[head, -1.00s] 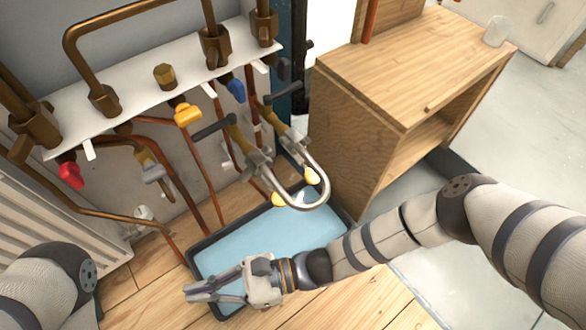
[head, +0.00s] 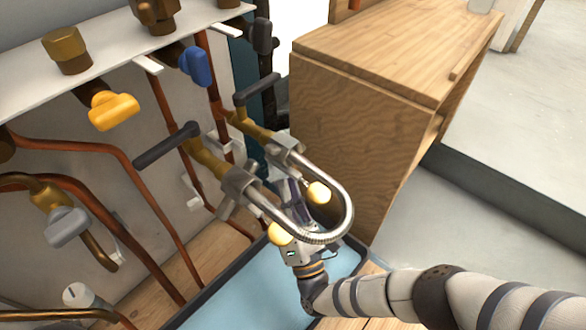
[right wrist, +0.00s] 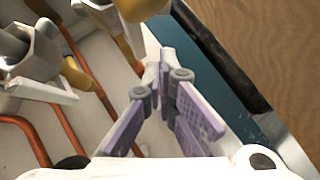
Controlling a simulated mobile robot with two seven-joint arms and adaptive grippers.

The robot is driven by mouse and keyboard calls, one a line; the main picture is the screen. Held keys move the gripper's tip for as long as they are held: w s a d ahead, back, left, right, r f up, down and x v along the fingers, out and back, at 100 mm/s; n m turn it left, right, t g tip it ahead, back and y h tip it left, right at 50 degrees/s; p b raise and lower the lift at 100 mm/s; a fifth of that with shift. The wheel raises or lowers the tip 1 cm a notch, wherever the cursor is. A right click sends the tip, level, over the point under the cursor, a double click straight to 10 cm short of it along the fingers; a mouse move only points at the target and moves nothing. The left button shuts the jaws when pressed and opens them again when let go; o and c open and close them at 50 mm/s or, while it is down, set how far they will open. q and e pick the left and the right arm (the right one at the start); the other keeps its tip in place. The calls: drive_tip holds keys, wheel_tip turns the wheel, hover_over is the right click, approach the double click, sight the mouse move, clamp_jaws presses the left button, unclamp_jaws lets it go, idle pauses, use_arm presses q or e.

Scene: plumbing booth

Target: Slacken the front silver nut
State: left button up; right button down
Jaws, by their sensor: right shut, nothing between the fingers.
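Two silver nuts join a silver U-shaped hose (head: 335,190) to two brass taps with dark lever handles. The nearer silver nut (head: 238,187) is on the left and the farther silver nut (head: 284,150) is on the right. In the right wrist view, a silver nut (right wrist: 38,58) shows at the left. My right gripper (head: 290,190) is behind and below the hose loop, partly hidden by it, between the two nuts' lower sides. Its lilac fingers (right wrist: 162,70) are shut and empty, with no visible contact on a nut. My left gripper is out of view.
A blue tray (head: 225,300) lies below on the floor. A wooden cabinet (head: 350,150) stands close on the right. Copper pipes (head: 150,195) and valves with yellow (head: 112,108), blue (head: 196,66) and grey handles (head: 66,227) crowd the left.

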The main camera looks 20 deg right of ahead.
sight(293, 170)
drive_tip(key=shift+w+d+r, duration=0.3)
drive_tip(key=shift+r, duration=0.3)
drive_tip(key=shift+w+d+r, duration=0.3)
drive_tip(key=shift+r, duration=0.35)
drive_tip(key=shift+w+d+r, duration=0.3)
drive_tip(key=shift+r, duration=0.3)
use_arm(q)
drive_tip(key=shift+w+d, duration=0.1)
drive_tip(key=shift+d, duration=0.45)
use_arm(e)
drive_tip(key=shift+w+d+n+y, duration=0.2)
drive_tip(key=shift+n+y, duration=0.4)
drive_tip(key=shift+n, duration=0.2)
